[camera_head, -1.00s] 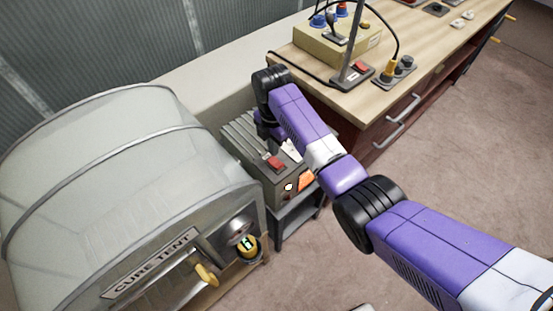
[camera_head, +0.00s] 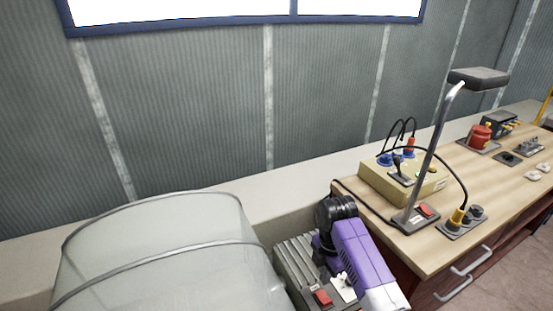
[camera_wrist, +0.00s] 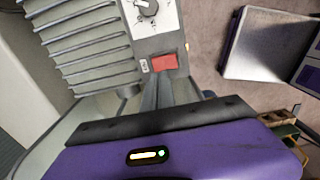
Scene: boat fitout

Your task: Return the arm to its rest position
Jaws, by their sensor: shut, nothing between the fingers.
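My arm reaches over a grey finned box in the head view (camera_head: 294,255), beside the workbench. The box has a red switch (camera_head: 322,298). In the wrist view, the same box (camera_wrist: 88,45) shows its fins, a dial (camera_wrist: 147,8) and the red switch (camera_wrist: 165,62). My gripper (camera_wrist: 170,88) is shut and empty, its fingers just below the switch in the picture. I cannot tell whether they touch the box. In the head view, my arm's end is largely hidden behind its own purple link.
A pale rounded tent (camera_head: 165,255) stands left of the box. The wooden workbench (camera_head: 440,250) on the right carries a lamp (camera_head: 432,150), a yellowish box (camera_head: 375,185) and a socket plate (camera_head: 462,222). A corrugated wall (camera_head: 200,100) stands behind. Floor shows at lower right.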

